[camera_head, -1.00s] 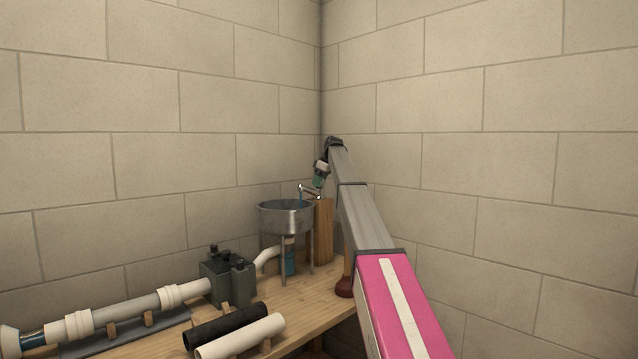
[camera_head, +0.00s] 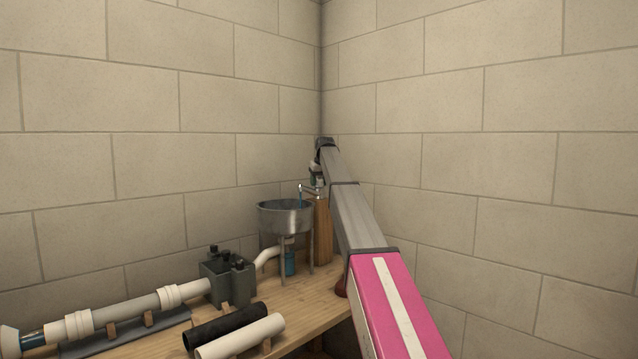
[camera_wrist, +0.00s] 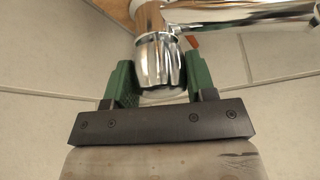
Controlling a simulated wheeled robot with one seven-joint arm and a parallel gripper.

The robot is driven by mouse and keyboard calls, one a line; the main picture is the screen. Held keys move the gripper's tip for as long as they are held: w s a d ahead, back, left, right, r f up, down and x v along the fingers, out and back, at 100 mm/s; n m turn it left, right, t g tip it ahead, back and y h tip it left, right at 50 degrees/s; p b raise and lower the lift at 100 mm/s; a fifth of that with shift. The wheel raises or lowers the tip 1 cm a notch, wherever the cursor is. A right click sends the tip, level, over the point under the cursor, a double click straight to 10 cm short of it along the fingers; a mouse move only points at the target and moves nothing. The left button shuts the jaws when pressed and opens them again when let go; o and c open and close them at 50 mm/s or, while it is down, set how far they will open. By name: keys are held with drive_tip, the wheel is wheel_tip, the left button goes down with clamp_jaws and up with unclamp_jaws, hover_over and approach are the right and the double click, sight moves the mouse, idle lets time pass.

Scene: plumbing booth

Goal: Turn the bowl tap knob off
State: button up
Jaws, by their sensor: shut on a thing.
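The bowl tap (camera_head: 311,188) stands on a wooden post behind the metal bowl (camera_head: 285,218), with its spout over the bowl. A thin bluish streak of water (camera_head: 300,198) shows below the spout. In the wrist view the chrome tap knob (camera_wrist: 160,62) sits between my green finger pads, with the chrome tap pipe (camera_wrist: 245,14) running off to the right. My gripper (camera_wrist: 160,78) is shut on the knob, one pad at each side. In the head view my gripper (camera_head: 317,182) is small and partly hidden by my arm.
A wooden bench (camera_head: 290,297) carries a grey box (camera_head: 228,285), a white pipe run (camera_head: 120,312), a black tube (camera_head: 225,326) and a white tube (camera_head: 240,337). A dark red object (camera_head: 341,287) is partly behind my arm. Block walls (camera_head: 420,100) meet close behind the tap.

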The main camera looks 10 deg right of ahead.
drive_tip(key=m+h, duration=0.1)
drive_tip(key=m, duration=0.2)
drive_tip(key=m+h, duration=0.1)
drive_tip(key=m, duration=0.2)
drive_tip(key=shift+m+h, duration=0.3)
drive_tip(key=shift+h, duration=0.1)
idle(0.4)
drive_tip(key=o, duration=0.9)
drive_tip(key=v, duration=1.1)
drive_tip(key=shift+w, duration=0.1)
